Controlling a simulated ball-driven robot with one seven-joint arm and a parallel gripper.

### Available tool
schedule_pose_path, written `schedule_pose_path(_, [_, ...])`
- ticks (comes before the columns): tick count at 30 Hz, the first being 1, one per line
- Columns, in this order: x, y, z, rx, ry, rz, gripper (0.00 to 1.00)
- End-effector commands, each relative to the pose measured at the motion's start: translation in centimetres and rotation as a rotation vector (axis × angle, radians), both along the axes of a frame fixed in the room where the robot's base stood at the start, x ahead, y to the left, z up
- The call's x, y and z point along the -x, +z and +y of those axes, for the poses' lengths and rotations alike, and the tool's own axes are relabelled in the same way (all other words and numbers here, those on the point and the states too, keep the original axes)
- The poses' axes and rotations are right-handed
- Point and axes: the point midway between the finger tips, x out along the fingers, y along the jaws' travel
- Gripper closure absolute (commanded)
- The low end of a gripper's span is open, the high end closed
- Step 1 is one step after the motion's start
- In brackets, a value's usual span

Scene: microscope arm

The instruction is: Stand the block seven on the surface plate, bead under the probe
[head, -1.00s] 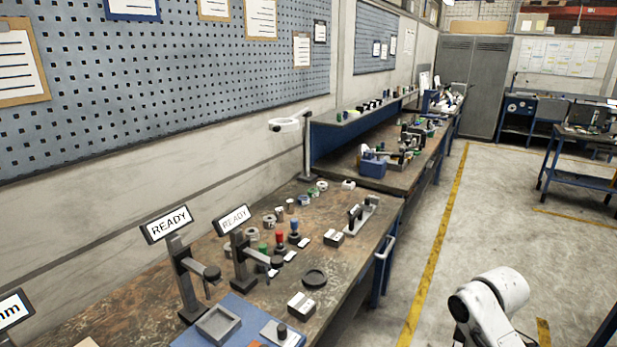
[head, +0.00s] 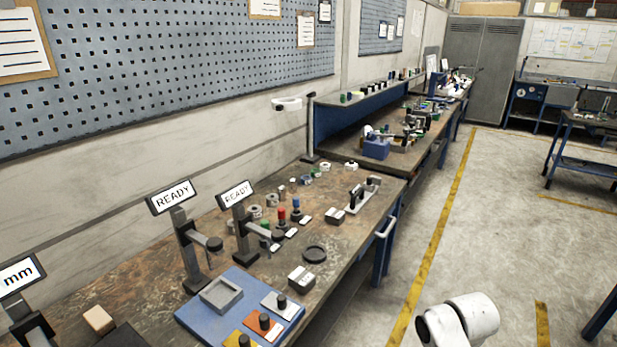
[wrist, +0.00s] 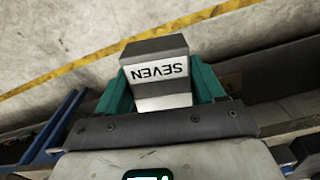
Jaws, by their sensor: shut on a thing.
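In the wrist view my gripper (wrist: 163,90) is shut on the block seven (wrist: 157,71), a grey block with a white label reading SEVEN, upside down in the picture. Its teal fingers press on both sides of the block. The bead is not visible. In the head view, a stand with a display reading "mm" (head: 20,275) is cut off at the lower left. A dark flat plate (head: 122,337), perhaps the surface plate, shows partly beside it at the bottom edge. The probe tip is not visible. Neither my gripper nor the block shows in the head view.
A blue board (head: 213,318) holds a grey tray and several knobbed plates. A tan block (head: 99,319) lies near the dark plate. The floor right of the bench (head: 500,220) is clear.

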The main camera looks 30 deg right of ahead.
Motion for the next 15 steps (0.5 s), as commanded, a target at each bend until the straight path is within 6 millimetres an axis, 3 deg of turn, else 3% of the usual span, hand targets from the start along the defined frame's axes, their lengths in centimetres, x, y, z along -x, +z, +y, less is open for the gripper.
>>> schedule_pose_path(6, [-1.1, -3.3, 4.2, -0.006, -0.059, -0.004, 1.0])
schedule_pose_path(15, [-2.4, -5.7, 8.4, -0.004, -0.101, -0.002, 1.0])
